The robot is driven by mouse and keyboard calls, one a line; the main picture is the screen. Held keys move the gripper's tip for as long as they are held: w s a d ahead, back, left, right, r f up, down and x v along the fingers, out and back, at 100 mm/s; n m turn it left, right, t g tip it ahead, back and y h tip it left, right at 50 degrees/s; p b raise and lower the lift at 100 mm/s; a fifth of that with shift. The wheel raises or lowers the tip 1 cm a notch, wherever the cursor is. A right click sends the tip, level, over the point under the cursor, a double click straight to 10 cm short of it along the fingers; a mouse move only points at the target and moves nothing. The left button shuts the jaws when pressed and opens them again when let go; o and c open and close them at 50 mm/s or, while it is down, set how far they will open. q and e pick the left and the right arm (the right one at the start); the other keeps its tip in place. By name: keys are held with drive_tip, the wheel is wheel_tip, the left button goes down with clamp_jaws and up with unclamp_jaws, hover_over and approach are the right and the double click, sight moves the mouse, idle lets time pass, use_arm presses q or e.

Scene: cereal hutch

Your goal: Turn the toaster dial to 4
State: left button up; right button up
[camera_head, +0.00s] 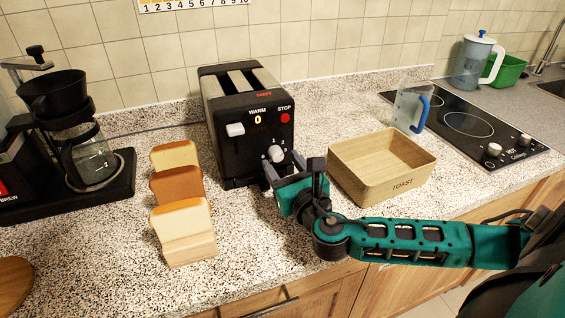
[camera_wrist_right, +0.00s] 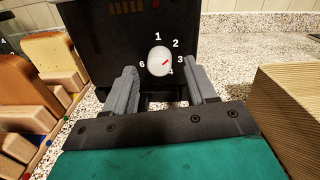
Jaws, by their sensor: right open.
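The black toaster (camera_head: 238,128) stands at the back of the counter, its front towards me. Its display reads 0 under the word WARM. The white round dial (camera_head: 276,154) sits low on its front. In the right wrist view the dial (camera_wrist_right: 159,61) has a short red mark pointing to the right and slightly up, roughly towards 3. My left gripper is out of view.
Bread slices (camera_head: 177,187) stand in a wooden holder left of the toaster. A wooden TOAST box (camera_head: 380,188) is close to the right of my gripper. A coffee maker (camera_head: 75,140) stands at left. A clear jug (camera_head: 408,108) and a cooktop (camera_head: 465,122) are at right.

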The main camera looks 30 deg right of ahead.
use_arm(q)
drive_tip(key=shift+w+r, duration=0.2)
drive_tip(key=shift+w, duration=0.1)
use_arm(e)
drive_tip(key=shift+w, duration=0.35)
drive_tip(key=shift+c, duration=0.3)
clamp_jaws()
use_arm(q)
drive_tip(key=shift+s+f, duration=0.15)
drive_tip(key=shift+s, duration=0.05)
